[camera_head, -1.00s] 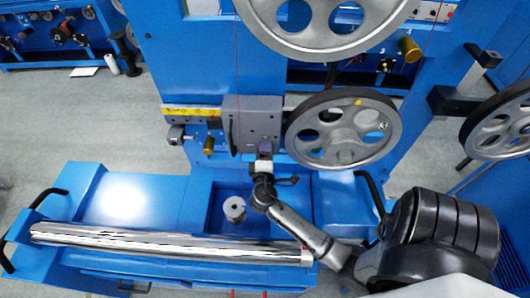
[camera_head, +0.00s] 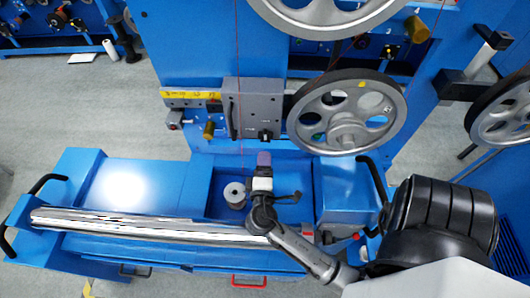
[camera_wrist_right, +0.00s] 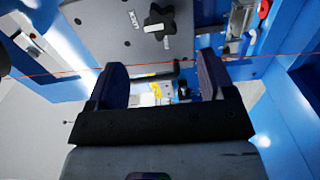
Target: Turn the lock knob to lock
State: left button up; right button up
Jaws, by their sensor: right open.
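The black lock knob (camera_head: 265,135) sits low on the right of the grey metal plate (camera_head: 245,100). In the right wrist view it is a star-shaped black knob (camera_wrist_right: 158,22) near the top, with the plate (camera_wrist_right: 110,30) around it. My right gripper (camera_head: 263,158) is below the knob in the head view and apart from it. In the right wrist view its two dark fingers (camera_wrist_right: 161,75) are spread with nothing held between them, and the knob lies beyond them. My left gripper is not in view.
A large spoked pulley (camera_head: 346,112) stands just right of the plate. A thin red wire (camera_head: 238,60) runs down in front of the plate and crosses the right wrist view. A chrome roller (camera_head: 150,227) lies along the front. A small grey spool (camera_head: 235,193) sits left of my gripper.

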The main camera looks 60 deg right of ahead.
jog(key=shift+v, duration=1.55)
